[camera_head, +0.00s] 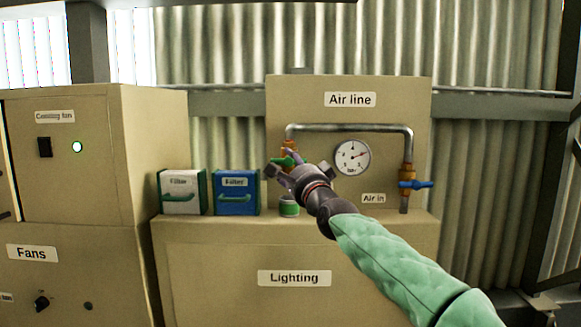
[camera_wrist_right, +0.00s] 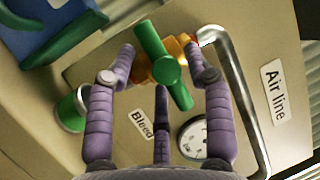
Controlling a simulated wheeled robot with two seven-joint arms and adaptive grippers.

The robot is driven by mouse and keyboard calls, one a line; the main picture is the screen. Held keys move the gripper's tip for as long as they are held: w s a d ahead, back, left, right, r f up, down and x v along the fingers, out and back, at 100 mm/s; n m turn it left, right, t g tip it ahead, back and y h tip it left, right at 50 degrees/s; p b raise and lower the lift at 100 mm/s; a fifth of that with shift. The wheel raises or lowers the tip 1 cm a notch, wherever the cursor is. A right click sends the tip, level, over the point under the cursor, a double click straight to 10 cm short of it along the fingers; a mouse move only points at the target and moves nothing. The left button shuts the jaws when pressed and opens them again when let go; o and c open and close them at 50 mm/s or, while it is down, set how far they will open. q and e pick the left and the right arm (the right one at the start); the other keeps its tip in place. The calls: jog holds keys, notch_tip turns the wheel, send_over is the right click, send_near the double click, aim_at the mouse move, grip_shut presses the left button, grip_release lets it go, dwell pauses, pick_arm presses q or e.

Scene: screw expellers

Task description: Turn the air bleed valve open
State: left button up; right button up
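The air bleed valve has a green bar handle (camera_wrist_right: 165,66) on an orange-brass body; its "Bleed" label (camera_wrist_right: 141,124) is beside it in the right wrist view. In the head view the green handle (camera_head: 284,161) shows at the left end of the pipe, partly hidden by my right gripper. My right gripper (camera_wrist_right: 160,58) is open, with purple fingers spread on both sides of the handle's hub and a third finger below it. I cannot tell whether any finger touches the handle. My left gripper is not in view.
A pressure gauge (camera_head: 352,157) and a blue-handled "Air in" valve (camera_head: 415,185) are on the Air line panel (camera_head: 300,100). A green and white can (camera_head: 289,207) stands below the bleed valve. White (camera_head: 181,194) and blue (camera_head: 236,194) filter boxes stand to the left.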

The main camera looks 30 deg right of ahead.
grip_shut()
jog(key=shift+f, duration=0.1)
jog(key=shift+w+f+n+g, duration=0.15)
jog(key=shift+n+g, duration=0.15)
jog(key=shift+n, duration=0.3)
jog(key=shift+n+g+y+p, duration=0.35)
jog(key=shift+n+y, duration=0.25)
jog(key=shift+n, duration=0.5)
jog(key=shift+n+g+p, duration=0.25)
jog(key=shift+n+p, duration=0.1)
jog(key=shift+n, duration=0.15)
jog(key=shift+s+d+r+n+g+h+p, duration=0.1)
jog(key=shift+r+n+g+h+p, duration=0.2)
jog(key=shift+n+g+p, duration=1.1)
jog(key=shift+s+a+r+n+g+h+p, duration=0.15)
jog(key=shift+n+g+h+p, duration=0.35)
jog(key=shift+n+p, duration=1.6)
jog(key=shift+w+d+r+n+g+h+p, duration=0.1)
jog(key=shift+d+r+n+g+h+p, duration=0.1)
jog(key=shift+n+g+p, duration=1.2)
jog(key=shift+n+t, duration=0.3)
jog(key=shift+n, duration=0.2)
